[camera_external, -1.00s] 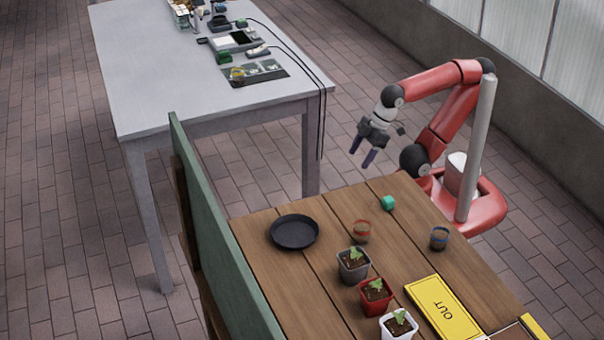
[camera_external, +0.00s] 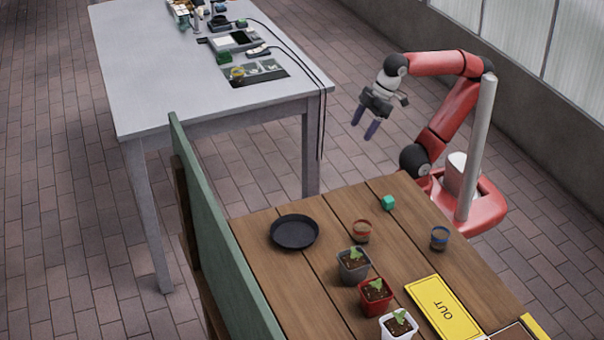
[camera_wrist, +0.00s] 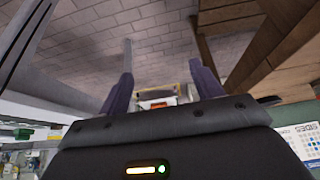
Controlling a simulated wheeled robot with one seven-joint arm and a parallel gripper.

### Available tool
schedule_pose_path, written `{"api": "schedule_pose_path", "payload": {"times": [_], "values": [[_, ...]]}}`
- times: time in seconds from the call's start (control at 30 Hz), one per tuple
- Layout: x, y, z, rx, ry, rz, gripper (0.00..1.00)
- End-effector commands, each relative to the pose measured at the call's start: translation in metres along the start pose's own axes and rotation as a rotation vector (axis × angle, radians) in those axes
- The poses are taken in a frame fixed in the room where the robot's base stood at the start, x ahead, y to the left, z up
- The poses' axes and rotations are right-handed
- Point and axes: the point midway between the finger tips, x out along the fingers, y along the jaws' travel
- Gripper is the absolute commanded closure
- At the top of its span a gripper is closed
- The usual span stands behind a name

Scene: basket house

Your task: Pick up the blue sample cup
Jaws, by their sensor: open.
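The blue sample cup (camera_external: 439,238) is a small clear cup with a blue band and brown contents. It stands upright on the wooden table (camera_external: 330,207), near the edge by my base. My gripper (camera_external: 363,130) is open and empty, raised in the air beyond the far end of that table, well apart from the cup. Its two purple fingers also show spread apart in the wrist view (camera_wrist: 160,90). The cup cannot be made out in the wrist view.
A red-banded cup (camera_external: 361,231), a teal cube (camera_external: 388,202), a black dish (camera_external: 294,232), potted seedlings (camera_external: 375,295) and a yellow OUT sign (camera_external: 443,306) are on the wooden table. A green board (camera_external: 220,240) stands along its left side. A grey table (camera_external: 160,80) with devices stands behind.

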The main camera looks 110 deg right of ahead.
Motion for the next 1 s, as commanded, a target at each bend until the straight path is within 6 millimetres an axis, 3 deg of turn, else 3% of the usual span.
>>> {"api": "schedule_pose_path", "payload": {"times": [0.03, 0.1, 0.3, 0.37, 0.57, 0.67, 0.7, 0.9, 1.0], "values": [[-0.023, 0.0, -0.015, 0.0, 0.005, 0.0, 0.35], [-0.049, 0.0, -0.028, 0.0, 0.002, 0.0, 0.35], [-0.107, 0.0, -0.059, 0.0, 0.0, 0.0, 0.35], [-0.118, -0.004, -0.069, -0.015, -0.004, -0.005, 0.35], [-0.106, -0.082, -0.123, -0.289, -0.005, -0.102, 0.35], [-0.1, -0.135, -0.145, -0.443, -0.002, -0.168, 0.35], [-0.098, -0.161, -0.152, -0.513, 0.001, -0.201, 0.35], [-0.091, -0.291, -0.159, -0.828, 0.014, -0.377, 0.35], [-0.091, -0.337, -0.151, -0.929, 0.019, -0.446, 0.35]]}}
